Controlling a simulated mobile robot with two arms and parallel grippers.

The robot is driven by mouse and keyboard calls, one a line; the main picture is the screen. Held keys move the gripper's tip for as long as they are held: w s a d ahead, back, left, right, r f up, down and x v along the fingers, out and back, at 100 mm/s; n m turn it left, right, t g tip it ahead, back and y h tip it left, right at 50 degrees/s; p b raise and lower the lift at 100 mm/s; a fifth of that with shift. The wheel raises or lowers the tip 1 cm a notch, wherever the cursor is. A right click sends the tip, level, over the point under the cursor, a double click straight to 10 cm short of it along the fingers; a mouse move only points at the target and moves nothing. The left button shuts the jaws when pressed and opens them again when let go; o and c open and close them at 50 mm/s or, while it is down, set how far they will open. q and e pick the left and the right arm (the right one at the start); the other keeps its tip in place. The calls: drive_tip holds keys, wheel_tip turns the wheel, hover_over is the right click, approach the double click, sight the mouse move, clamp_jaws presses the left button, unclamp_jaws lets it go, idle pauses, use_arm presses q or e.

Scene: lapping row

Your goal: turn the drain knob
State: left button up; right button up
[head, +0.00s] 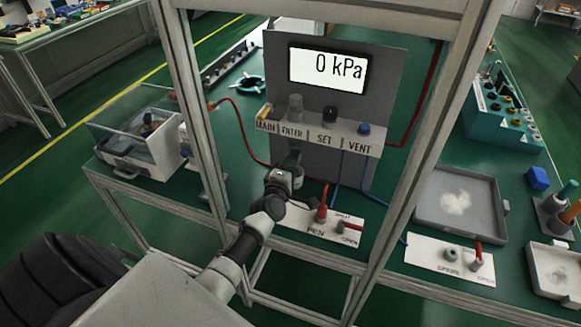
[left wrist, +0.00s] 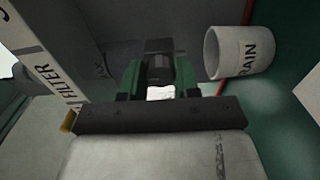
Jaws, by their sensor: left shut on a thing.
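The drain knob seems to be the dark block (left wrist: 158,66) between the green fingers of my left gripper (left wrist: 158,78) in the left wrist view. The fingers are shut on it from both sides. A pale cup (left wrist: 240,52) whose visible letters read "RAIN" stands just right of the fingers. In the head view my left gripper (head: 294,158) is under the labelled shelf (head: 320,134), below the FILTER label. The knob is hidden there by the shelf and gripper. My right gripper is in neither view.
Metal frame posts (head: 190,90) stand either side of the panel (head: 384,80), whose display (head: 328,68) reads 0 kPa. Red and blue hoses run close by. A white plate with red levers (head: 322,212) lies below right. A grey tray (head: 430,215) is further right.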

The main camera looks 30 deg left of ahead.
use_arm(q)
drive_tip(key=o, duration=0.9)
drive_tip(key=shift+o, duration=0.2)
drive_tip(key=shift+s, duration=0.1)
drive_tip(key=v, duration=1)
drive_tip(key=shift+s, duration=0.35)
